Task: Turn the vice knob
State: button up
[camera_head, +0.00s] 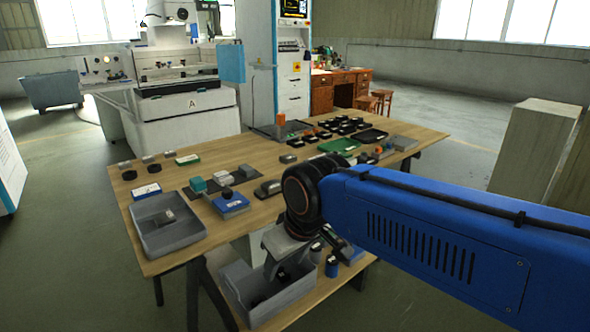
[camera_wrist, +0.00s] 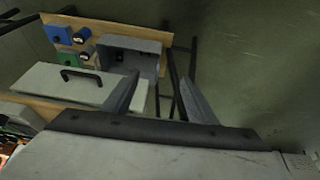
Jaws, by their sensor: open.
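I cannot pick out the vice knob with certainty in either view. My gripper (camera_head: 287,262) hangs off the table's front edge, above the lower shelf. In the wrist view my gripper (camera_wrist: 160,95) has its two fingers spread apart with nothing between them.
A grey bin (camera_head: 168,232) stands at the table's front left corner. Another grey bin (camera_head: 272,295) is on the lower shelf, and it also shows in the wrist view (camera_wrist: 112,42). Beside it is a pale case with a black handle (camera_wrist: 85,78). Open floor lies to the front left.

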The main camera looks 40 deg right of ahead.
jog(key=w+d+r+n+g, duration=0.1)
jog(key=w+d+r+n, duration=0.25)
jog(key=w+r, duration=0.5)
notch_tip(320, 180, up, 13)
jog(key=n+g, duration=0.4)
jog(key=n, duration=0.5)
send_over(295, 171)
notch_tip(295, 171, down, 17)
jog(key=shift+f, duration=0.1)
jog(key=shift+c, duration=0.4)
jog(key=c, duration=1)
